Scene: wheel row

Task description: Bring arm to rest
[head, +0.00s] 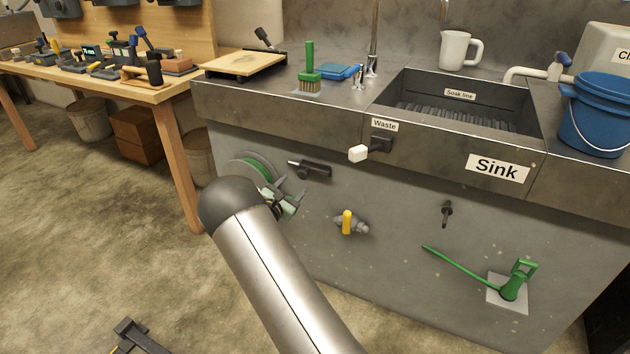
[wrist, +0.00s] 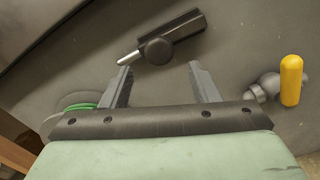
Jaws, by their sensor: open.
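My gripper (wrist: 158,82) is open in the wrist view, its two grey fingers apart with nothing between them. It points at the grey front panel of the sink unit (head: 400,235). A dark lever handle with a pale tip (wrist: 160,48) is on the panel just beyond the fingertips, and it also shows in the head view (head: 312,168). In the head view my arm reaches up from the bottom middle and hides much of my gripper (head: 293,200). A reel with green line (head: 250,165) is partly hidden behind my arm, and its green edge shows left of the gripper in the wrist view (wrist: 80,106).
A yellow-handled valve (head: 347,222) is right of my gripper on the panel. A green lever pump (head: 512,282) stands out at lower right. A white-knobbed waste handle (head: 358,153) juts from the sink edge. A wooden workbench (head: 165,92) is at left. Open floor lies at left.

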